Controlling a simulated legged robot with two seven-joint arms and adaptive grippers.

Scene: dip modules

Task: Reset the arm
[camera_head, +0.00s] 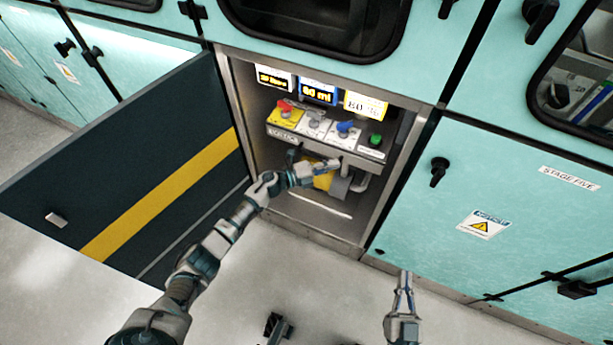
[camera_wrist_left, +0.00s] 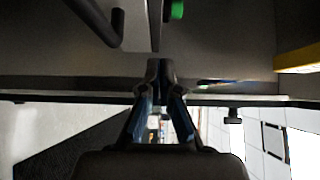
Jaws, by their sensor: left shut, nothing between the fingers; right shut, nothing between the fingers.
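My left arm reaches from the lower left into an open cabinet (camera_head: 355,218). Its gripper (camera_head: 333,163) is at the cabinet, just below the front edge of a control panel (camera_head: 330,138), and is shut and empty. In the left wrist view the fingertips (camera_wrist_left: 160,68) meet with nothing between them, close to a grey surface. My right gripper (camera_head: 404,280) is low in the head view, outside the cabinet in front of the turquoise door, shut and empty.
The dark cabinet door (camera_head: 130,165) with a yellow stripe stands open on the left. The panel carries red, blue and green knobs (camera_head: 375,140) below small displays (camera_head: 318,92). A yellow part (camera_head: 324,180) and grey pipe sit under it. The floor (camera_head: 310,265) in front is mostly clear.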

